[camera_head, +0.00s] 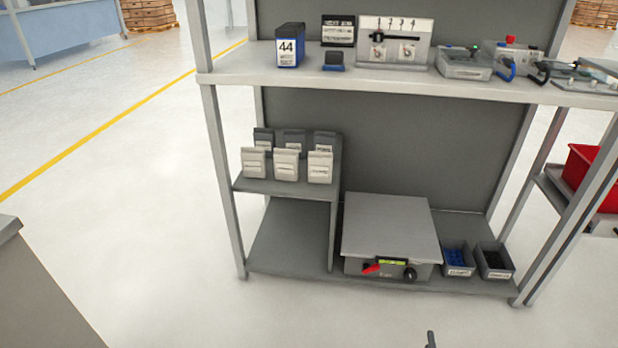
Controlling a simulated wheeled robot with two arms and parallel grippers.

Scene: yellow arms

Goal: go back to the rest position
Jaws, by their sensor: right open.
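Only a small dark tip of my right gripper (431,340) shows, at the bottom edge of the head view. It is in front of the shelf unit and apart from it, with floor around it. The right gripper is open, and nothing is seen held at the tip. The rest of it is below the picture. My left gripper is not in view.
A grey shelf unit (420,84) fills the middle. Below are several small packs (286,165), a grey box (390,228) and two bins (458,261). A grey cabinet (35,290) stands lower left. The front floor is clear.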

